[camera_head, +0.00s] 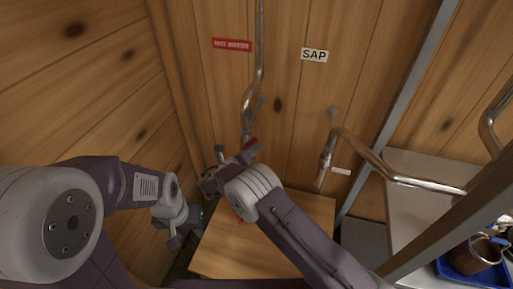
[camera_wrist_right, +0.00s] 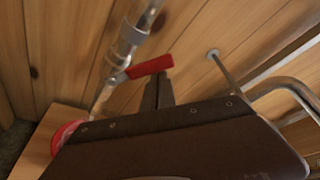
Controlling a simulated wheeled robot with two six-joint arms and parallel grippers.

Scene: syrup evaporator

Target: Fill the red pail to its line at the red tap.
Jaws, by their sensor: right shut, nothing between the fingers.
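The red tap is on a metal pipe (camera_head: 247,115) that runs down the plank wall. Its red lever (camera_wrist_right: 150,68) stands out to the right of the pipe in the right wrist view, and a bit of it shows in the head view (camera_head: 251,143). My right gripper (camera_wrist_right: 157,90) is shut and empty, its fingertips close to the lever; I cannot tell if they touch. The red pail (camera_wrist_right: 62,136) is below the tap, mostly hidden by my gripper; its fill level and line are not visible. My left gripper (camera_head: 175,238) hangs left of the wooden stand; its jaws are unclear.
The wooden stand (camera_head: 270,245) is under the tap. A red label (camera_head: 232,44) and a SAP sign (camera_head: 315,55) are on the wall. A second pipe (camera_head: 375,160) bends to the right. A blue tray (camera_head: 447,268) with a copper-coloured pot (camera_head: 484,252) is at lower right, beyond a metal post.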

